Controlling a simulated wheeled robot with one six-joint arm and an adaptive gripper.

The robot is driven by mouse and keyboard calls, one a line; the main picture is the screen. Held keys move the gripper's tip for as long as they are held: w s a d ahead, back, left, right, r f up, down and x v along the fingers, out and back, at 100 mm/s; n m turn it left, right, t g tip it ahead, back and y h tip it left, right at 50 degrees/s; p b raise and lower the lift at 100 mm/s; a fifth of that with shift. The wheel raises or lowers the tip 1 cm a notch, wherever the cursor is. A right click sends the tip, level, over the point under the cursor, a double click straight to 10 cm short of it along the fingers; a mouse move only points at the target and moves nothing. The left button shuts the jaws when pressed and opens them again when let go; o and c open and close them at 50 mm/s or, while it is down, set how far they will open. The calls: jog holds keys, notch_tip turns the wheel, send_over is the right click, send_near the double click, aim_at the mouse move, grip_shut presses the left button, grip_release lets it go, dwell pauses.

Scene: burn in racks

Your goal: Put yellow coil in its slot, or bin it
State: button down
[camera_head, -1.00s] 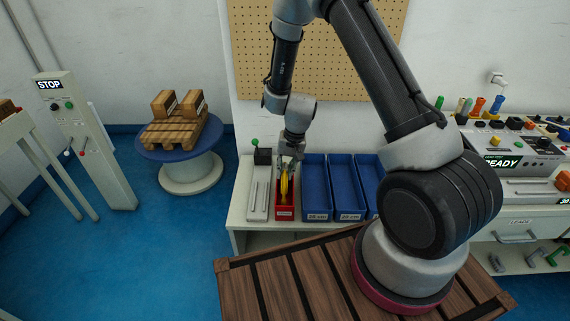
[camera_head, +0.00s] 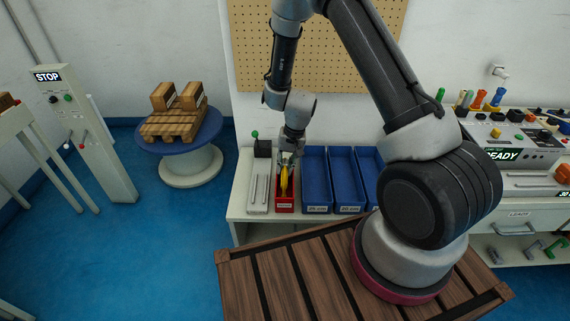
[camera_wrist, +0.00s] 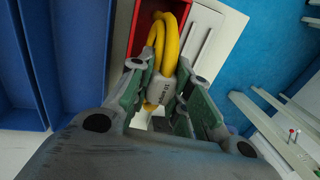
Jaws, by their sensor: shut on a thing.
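In the head view the coil (camera_head: 284,180) hangs upright below my gripper (camera_head: 287,158), over the red bin (camera_head: 285,208). In the wrist view the coil's loop overlaps the red bin (camera_wrist: 143,20). I cannot tell whether its lower end is inside the bin or just above it.
Blue bins (camera_head: 316,180) stand in a row right of the red bin. A pale slotted tray (camera_head: 259,193) is on its left. A pegboard (camera_head: 320,60) is behind.

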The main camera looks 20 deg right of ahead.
jog(key=shift+f, duration=0.1)
jog(key=c, duration=1.2)
grip_release()
jog(key=shift+c, duration=0.2)
notch_tip(320, 180, up, 12)
jog(key=d, duration=0.2)
jog(key=shift+s, duration=0.35)
jog(key=shift+f, duration=0.1)
